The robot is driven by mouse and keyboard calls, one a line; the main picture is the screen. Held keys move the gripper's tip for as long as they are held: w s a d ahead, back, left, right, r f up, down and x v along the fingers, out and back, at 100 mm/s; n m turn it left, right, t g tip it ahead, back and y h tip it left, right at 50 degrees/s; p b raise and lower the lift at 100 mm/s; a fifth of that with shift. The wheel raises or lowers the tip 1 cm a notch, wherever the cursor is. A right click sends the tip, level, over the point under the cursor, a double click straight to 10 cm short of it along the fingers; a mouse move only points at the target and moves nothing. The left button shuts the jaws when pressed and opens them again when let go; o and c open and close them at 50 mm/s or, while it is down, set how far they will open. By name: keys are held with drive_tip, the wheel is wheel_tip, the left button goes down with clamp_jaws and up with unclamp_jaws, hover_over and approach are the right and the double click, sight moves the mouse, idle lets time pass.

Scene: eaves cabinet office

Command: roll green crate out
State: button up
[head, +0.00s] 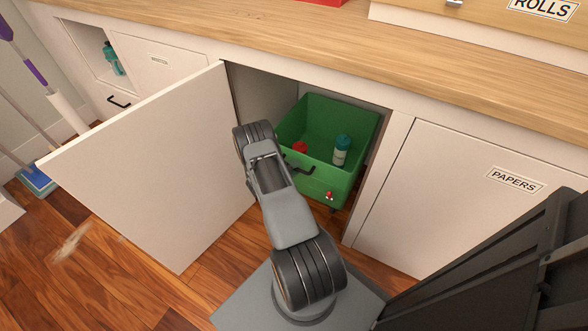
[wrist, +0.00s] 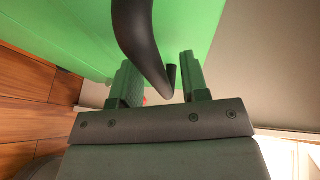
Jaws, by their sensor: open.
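The green crate (head: 335,178) stands inside the open cabinet bay, and its green face fills the top of the wrist view (wrist: 70,28). A black handle (head: 298,165) is on its front. In the wrist view the handle (wrist: 139,38) comes down between the two fingers of my gripper (wrist: 161,78). The fingers are apart, one on each side of it; I cannot tell whether either touches it. In the head view my wrist hides the fingers. A white bottle with a teal cap (head: 341,150) and a red item (head: 299,148) are in the crate.
The white cabinet door (head: 150,165) stands wide open to the left of my arm. The closed PAPERS door (head: 470,195) is to the right. The wooden counter (head: 300,50) runs above. The wood floor (head: 110,270) at lower left is mostly clear.

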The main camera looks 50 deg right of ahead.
drive_tip(key=shift+c, duration=0.4)
clamp_jaws()
